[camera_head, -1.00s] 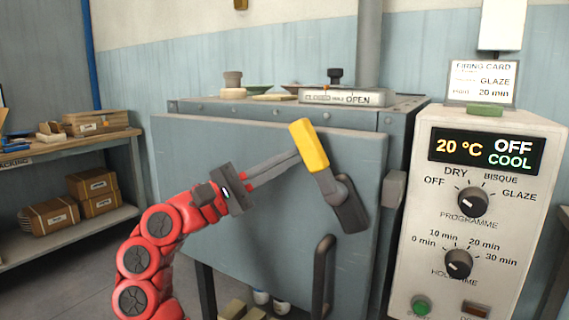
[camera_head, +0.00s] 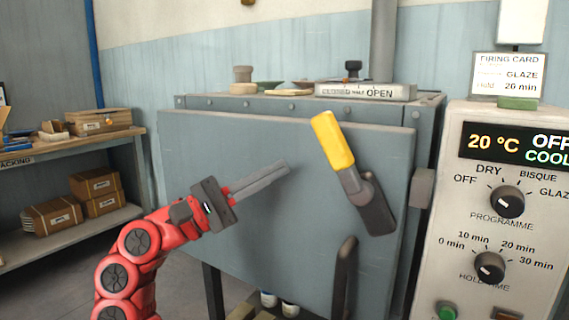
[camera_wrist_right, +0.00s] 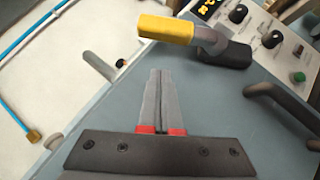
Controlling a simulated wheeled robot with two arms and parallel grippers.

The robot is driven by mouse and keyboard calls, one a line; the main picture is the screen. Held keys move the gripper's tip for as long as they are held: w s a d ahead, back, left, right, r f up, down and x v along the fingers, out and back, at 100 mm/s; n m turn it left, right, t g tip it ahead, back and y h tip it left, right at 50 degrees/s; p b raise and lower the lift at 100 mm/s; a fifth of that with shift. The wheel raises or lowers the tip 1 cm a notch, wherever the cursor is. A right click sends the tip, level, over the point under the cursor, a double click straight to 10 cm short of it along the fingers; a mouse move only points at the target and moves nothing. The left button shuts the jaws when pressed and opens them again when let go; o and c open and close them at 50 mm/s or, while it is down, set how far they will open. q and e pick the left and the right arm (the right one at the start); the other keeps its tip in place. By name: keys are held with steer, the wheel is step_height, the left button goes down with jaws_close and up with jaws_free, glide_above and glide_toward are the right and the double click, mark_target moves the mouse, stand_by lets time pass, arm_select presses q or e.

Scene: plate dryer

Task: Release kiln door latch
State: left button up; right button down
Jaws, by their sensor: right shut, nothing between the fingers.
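The kiln door (camera_head: 270,220) is a flat grey-blue panel that looks closed. Its latch has a yellow grip (camera_head: 332,140) on a grey arm with a dark base (camera_head: 375,210), near the door's right side. The latch arm tilts up and to the left. My right gripper (camera_head: 284,169) is shut and empty, in front of the door, left of the latch and apart from it. In the right wrist view the shut fingers (camera_wrist_right: 160,75) point toward the area just below the yellow grip (camera_wrist_right: 166,29). My left gripper is not in view.
A dark door handle (camera_head: 344,280) stands out below the latch. The control box (camera_head: 465,170) at right reads 20 °C, OFF, COOL. A slider plate (camera_head: 366,92) and small pots sit on the kiln top. A shelf with boxes (camera_head: 95,184) is at left.

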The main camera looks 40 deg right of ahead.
steer(key=p+v, duration=0.1)
steer(key=v, duration=0.6)
steer(key=shift+w, duration=0.15)
steer(key=shift+r, duration=0.1)
